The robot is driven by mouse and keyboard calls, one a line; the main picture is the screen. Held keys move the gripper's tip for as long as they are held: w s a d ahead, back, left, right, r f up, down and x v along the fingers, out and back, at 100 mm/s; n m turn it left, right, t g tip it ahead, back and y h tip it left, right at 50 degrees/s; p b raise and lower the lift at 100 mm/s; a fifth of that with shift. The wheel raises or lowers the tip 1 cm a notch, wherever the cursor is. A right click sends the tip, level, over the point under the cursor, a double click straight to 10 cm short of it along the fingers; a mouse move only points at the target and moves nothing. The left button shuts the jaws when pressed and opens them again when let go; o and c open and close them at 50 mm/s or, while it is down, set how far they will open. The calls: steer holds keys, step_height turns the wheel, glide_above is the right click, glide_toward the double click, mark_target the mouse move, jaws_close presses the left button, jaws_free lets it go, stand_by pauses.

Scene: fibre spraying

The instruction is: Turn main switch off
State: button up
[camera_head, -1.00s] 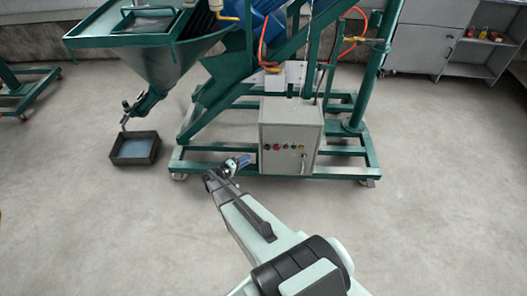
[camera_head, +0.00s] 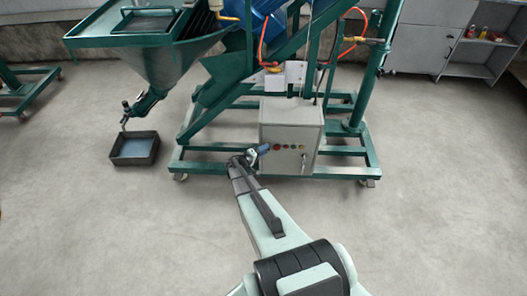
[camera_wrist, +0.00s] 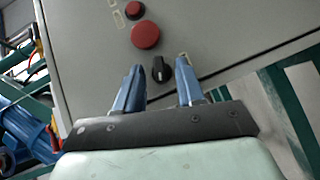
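The grey control box (camera_head: 291,128) stands on the green frame, with a row of small buttons on its front. In the wrist view, a black rotary switch (camera_wrist: 160,69) with a pale pointer mark sits on the grey panel, beside a large red button (camera_wrist: 145,35) and a smaller red button (camera_wrist: 134,10). My gripper (camera_head: 262,152) is at the left part of the box front. In the wrist view my gripper (camera_wrist: 160,68) is open, with its two blue fingers on either side of the switch and gaps to it. Whether the fingertips reach the knob's depth is unclear.
The green machine frame (camera_head: 225,168) runs around the box's base. A hopper (camera_head: 160,65) hangs at the upper left above a dark tray (camera_head: 135,149) on the floor. A grey cabinet (camera_head: 430,40) stands at the back right. The floor in front is clear.

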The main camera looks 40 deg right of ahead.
steer(key=shift+d, duration=0.1)
steer(key=shift+c, duration=0.4)
jaws_close()
steer(key=shift+f+n+h, duration=0.3)
steer(key=shift+n+h, duration=0.8)
steer(key=shift+h, duration=0.1)
steer(key=shift+o, duration=0.4)
jaws_free()
